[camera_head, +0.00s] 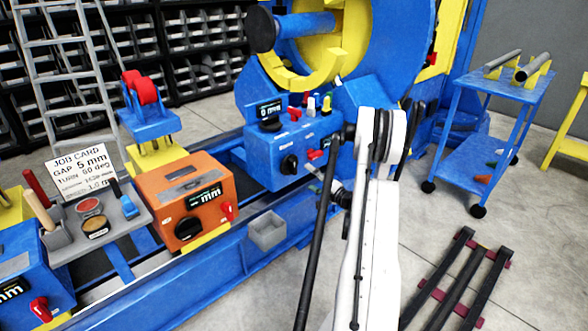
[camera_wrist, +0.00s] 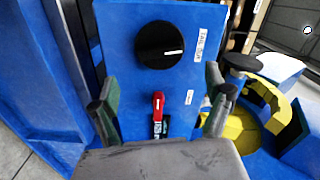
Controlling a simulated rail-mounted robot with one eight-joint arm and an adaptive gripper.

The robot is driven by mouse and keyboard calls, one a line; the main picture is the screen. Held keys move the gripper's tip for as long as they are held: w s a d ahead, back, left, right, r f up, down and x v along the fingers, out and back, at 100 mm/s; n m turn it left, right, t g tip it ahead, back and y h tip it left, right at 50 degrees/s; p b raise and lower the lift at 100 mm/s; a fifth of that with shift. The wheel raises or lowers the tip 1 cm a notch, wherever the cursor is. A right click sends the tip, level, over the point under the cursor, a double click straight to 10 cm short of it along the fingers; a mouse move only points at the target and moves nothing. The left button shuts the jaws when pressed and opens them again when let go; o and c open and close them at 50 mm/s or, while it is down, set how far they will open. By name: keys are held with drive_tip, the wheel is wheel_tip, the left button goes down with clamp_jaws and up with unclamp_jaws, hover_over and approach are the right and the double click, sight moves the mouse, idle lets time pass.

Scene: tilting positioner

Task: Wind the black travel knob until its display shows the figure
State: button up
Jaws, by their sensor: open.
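In the wrist view a round black knob (camera_wrist: 160,45) with a white pointer line sits on a blue panel (camera_wrist: 118,70). Its side label is too blurred to read surely. A red lever (camera_wrist: 157,102) is below it. My gripper (camera_wrist: 163,92) is open and empty, its fingers apart on either side of the lever, short of the knob.
A job card (camera_head: 80,172) reads gap 5 mm, turn 60 deg; its lower lines are unclear. The yellow and blue positioner (camera_head: 320,60) stands behind. A blue trolley (camera_head: 497,84) is at right.

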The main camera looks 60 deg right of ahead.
sight(295, 168)
drive_tip(key=b+x, duration=0.2)
drive_tip(key=x, duration=0.8)
drive_tip(key=shift+w+d, duration=0.1)
drive_tip(key=shift+w, duration=0.2)
drive_tip(key=c, duration=0.9)
drive_tip(key=shift+m, duration=1.5)
drive_tip(key=o, duration=0.9)
drive_tip(key=v, duration=1.2)
